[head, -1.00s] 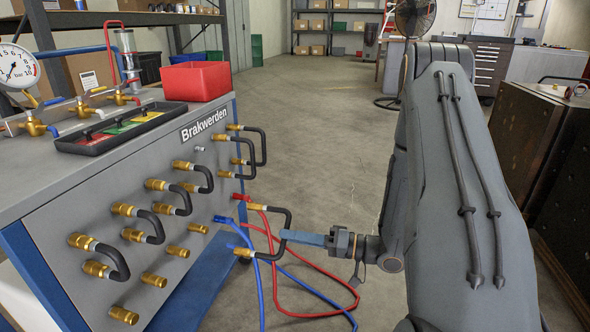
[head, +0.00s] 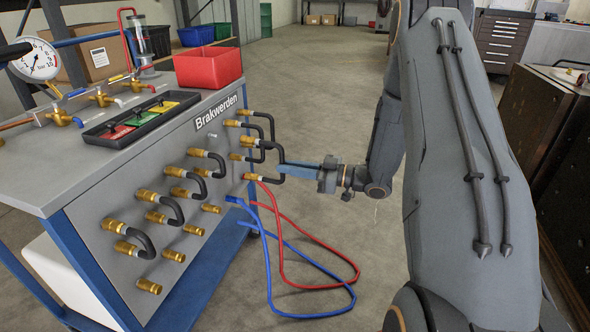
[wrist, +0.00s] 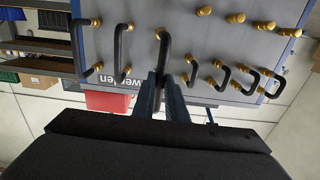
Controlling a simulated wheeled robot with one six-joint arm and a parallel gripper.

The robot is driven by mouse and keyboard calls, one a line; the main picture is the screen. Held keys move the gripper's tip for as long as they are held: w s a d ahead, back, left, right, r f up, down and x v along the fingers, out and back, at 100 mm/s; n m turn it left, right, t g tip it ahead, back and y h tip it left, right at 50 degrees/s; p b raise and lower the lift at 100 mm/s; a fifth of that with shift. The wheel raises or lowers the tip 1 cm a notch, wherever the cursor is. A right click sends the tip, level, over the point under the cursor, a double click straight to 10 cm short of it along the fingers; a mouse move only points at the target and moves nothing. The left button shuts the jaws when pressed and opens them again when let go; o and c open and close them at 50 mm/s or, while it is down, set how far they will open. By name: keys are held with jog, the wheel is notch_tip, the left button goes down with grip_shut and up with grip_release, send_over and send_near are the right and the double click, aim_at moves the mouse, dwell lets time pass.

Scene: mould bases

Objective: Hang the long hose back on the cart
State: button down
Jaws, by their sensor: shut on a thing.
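The cart (head: 100,165) stands at left with a sloped panel lettered Brakwerden and rows of brass fittings. My gripper (head: 288,171) is shut on the long black hose (head: 281,155), a bent hose with brass ends. The hose is close to the panel's right end, below the other long hoses (head: 272,127). In the wrist view, my gripper (wrist: 166,82) and the held hose (wrist: 164,55) show between longer hoses (wrist: 119,55) at left and shorter ones (wrist: 222,77) at right. I cannot tell whether its ends touch the panel fittings.
Red (head: 280,275) and blue (head: 268,250) hoses loop down from the cart to the floor, below my gripper. A red bin (head: 208,68) and a black tray (head: 128,125) are on the cart top. A dark cabinet (head: 540,135) stands at right.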

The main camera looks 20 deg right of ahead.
jog(key=shift+b+x, duration=0.5)
jog(key=shift+x, duration=2.95)
jog(key=shift+w+g, duration=0.1)
jog(key=shift+g, duration=0.2)
jog(key=shift+w+a+n+p, duration=0.2)
jog(key=shift+a+n+p, duration=0.1)
jog(key=shift+p, duration=0.2)
jog(key=shift+w+a, duration=0.2)
jog(key=shift+a, duration=0.1)
jog(key=shift+x, duration=1)
jog(key=c, duration=1.3)
grip_release()
jog(key=shift+d+p, duration=0.1)
jog(key=shift+p, duration=0.2)
